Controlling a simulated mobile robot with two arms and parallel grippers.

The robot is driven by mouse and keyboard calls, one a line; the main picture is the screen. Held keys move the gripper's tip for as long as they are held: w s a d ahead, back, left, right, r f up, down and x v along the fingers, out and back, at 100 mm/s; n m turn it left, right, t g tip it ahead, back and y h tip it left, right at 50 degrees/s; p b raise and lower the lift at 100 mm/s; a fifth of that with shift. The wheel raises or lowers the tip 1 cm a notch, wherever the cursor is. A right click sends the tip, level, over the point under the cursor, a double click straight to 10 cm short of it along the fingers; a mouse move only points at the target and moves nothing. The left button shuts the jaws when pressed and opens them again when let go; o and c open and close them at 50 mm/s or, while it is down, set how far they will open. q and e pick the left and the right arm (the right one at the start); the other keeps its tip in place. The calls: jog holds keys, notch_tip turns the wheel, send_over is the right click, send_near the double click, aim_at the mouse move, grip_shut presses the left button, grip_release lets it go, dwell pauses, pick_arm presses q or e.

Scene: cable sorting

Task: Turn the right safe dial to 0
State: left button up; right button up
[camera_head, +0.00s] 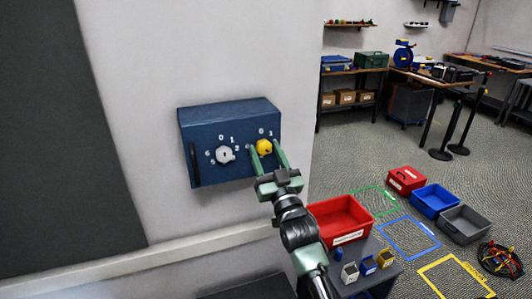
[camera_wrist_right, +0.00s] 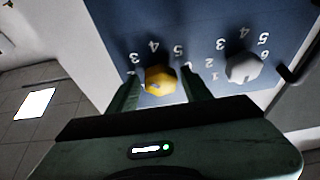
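A dark blue safe (camera_head: 200,125) is on the pale wall, with a white dial (camera_head: 224,155) on the left and a yellow dial (camera_head: 264,147) on the right. Printed numbers ring each dial, with a 0 above the yellow one. My right gripper (camera_head: 263,149) is open at the yellow dial, one finger on each side. In the right wrist view the yellow dial (camera_wrist_right: 161,80) sits between the fingertips with a gap on both sides, and the white dial (camera_wrist_right: 243,68) is clear of them. I cannot read where the yellow dial points. My left gripper is not in view.
A black handle (camera_head: 194,165) is on the safe's left side. Other bins (camera_head: 437,200) and coloured floor outlines lie further right. The wall around the safe is clear.

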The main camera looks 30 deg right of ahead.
grip_shut()
jog(key=shift+n, duration=0.4)
